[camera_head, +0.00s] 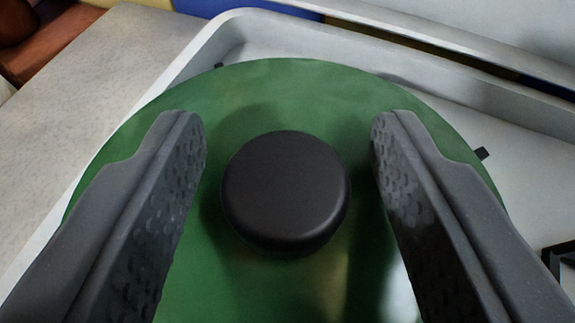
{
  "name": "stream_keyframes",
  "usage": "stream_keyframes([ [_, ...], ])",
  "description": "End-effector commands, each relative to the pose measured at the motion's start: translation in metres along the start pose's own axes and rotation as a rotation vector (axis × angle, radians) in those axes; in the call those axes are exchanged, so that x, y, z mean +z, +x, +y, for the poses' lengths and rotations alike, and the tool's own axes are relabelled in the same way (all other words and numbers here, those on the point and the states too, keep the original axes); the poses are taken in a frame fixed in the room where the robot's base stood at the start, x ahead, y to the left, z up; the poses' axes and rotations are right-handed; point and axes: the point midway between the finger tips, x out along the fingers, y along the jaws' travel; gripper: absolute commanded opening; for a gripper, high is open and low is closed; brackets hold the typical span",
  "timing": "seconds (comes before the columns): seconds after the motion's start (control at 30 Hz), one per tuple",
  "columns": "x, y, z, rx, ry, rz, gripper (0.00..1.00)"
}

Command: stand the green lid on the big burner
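The green lid (290,88) fills the middle of the view, a round disc with a black round knob (286,187) at its centre. It lies over the white stove top, and the surface under it is mostly hidden. My gripper (288,135) is open, with one finger on each side of the knob. A clear gap shows between each finger and the knob. The big burner cannot be made out; small black bits stick out past the lid's edge at upper left and right.
The white stove top (530,170) has a raised rim (400,60) along the back. A black grate part (562,262) shows at the right edge. A grey counter (110,75) lies to the left, with a reddish-brown thing (50,45) beyond it.

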Motion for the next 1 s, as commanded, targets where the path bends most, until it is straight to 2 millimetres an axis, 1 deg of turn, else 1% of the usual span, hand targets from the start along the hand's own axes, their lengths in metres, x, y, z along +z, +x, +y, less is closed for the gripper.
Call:
stream_keyframes([
  [0.17, -0.001, -0.001, 0.000, 0.000, 0.001, 0.000, 0.48],
  [0.27, -0.006, -0.003, 0.000, 0.000, 0.002, 0.000, 0.48],
  [0.33, -0.006, -0.009, 0.000, 0.000, 0.002, 0.000, 0.48],
  [0.47, -0.006, -0.026, 0.001, 0.002, 0.000, 0.001, 0.48],
  [0.8, -0.006, -0.078, 0.001, 0.000, 0.001, 0.001, 0.48],
  [1.0, -0.006, -0.103, 0.001, 0.001, 0.000, 0.001, 0.48],
])
